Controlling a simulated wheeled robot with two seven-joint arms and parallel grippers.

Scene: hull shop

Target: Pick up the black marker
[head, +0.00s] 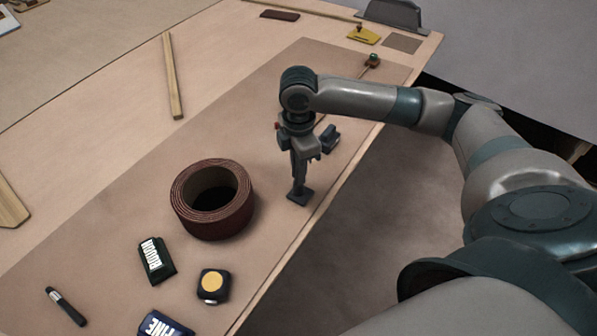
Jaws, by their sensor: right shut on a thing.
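A black marker (66,306) with a pale band lies on the bench at the bottom left, far from my right gripper and apart from other things. My right gripper (299,190) points down over the brown mat near the bench's right edge. It is shut on a small dark flat piece (298,198), which is at the mat surface; whether it touches the mat is hard to tell. My left gripper is not in view.
A brown sandpaper roll (240,212) stands left of my right gripper. A dark block marked ROUGH (157,262), a tape measure (213,286) and a blue block marked FINE (165,325) lie nearer. Wooden strips (173,75) lie left.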

